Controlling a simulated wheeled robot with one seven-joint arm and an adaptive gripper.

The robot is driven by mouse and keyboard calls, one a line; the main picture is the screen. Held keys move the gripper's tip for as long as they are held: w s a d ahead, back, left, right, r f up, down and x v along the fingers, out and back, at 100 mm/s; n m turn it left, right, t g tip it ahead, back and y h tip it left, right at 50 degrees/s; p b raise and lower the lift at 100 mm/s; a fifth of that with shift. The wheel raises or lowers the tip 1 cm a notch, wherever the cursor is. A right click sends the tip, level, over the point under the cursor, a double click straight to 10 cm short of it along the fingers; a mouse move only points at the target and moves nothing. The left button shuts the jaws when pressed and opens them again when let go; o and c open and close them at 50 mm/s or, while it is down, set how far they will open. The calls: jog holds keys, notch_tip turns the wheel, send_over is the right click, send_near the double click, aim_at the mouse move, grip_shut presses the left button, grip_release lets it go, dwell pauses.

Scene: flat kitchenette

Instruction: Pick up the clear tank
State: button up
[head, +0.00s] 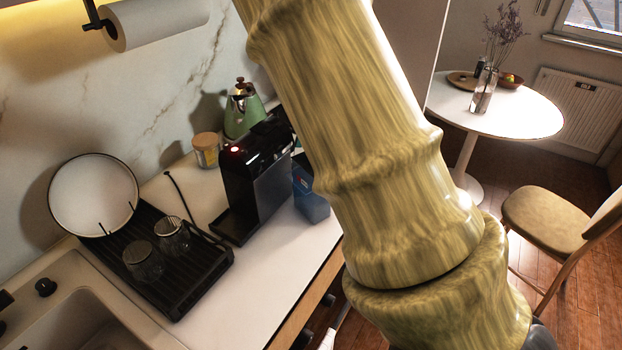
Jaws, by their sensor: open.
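A bluish, see-through container (311,198) stands on the counter against the right side of the black coffee machine (255,180). It may be the clear tank, but I cannot tell for sure. My large yellow-brown arm passes just to its right and may hide part of it. My gripper is not in view; the arm runs out of the picture at the bottom right.
A black drying rack (200,262) holds two upturned glasses and a round plate (93,195) beside the sink (75,320). A green kettle (243,112) and a lidded jar (206,150) stand behind the machine. The front counter (275,265) is clear. A round table (540,115) and chair (545,220) stand right.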

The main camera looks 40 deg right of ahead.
jog(key=shift+s+a+f, duration=0.2)
jog(key=shift+f, duration=0.05)
jog(key=p+x, duration=0.1)
jog(key=x, duration=0.3)
jog(key=shift+p, duration=0.3)
jog(key=c, duration=1.8)
jog(key=shift+w+r, duration=0.1)
jog(key=shift+r, duration=0.05)
jog(key=shift+c, duration=0.2)
jog(key=shift+r+b, duration=0.65)
jog(key=shift+r, duration=0.9)
jog(key=s+a+b, duration=0.2)
jog(key=s, duration=0.5)
jog(key=s+a+r+b, duration=0.1)
jog(key=s+a+b, duration=0.1)
jog(key=s, duration=0.6)
jog(key=shift+a+r, duration=0.25)
jog(key=shift+a, duration=0.5)
jog(key=shift+s, duration=0.1)
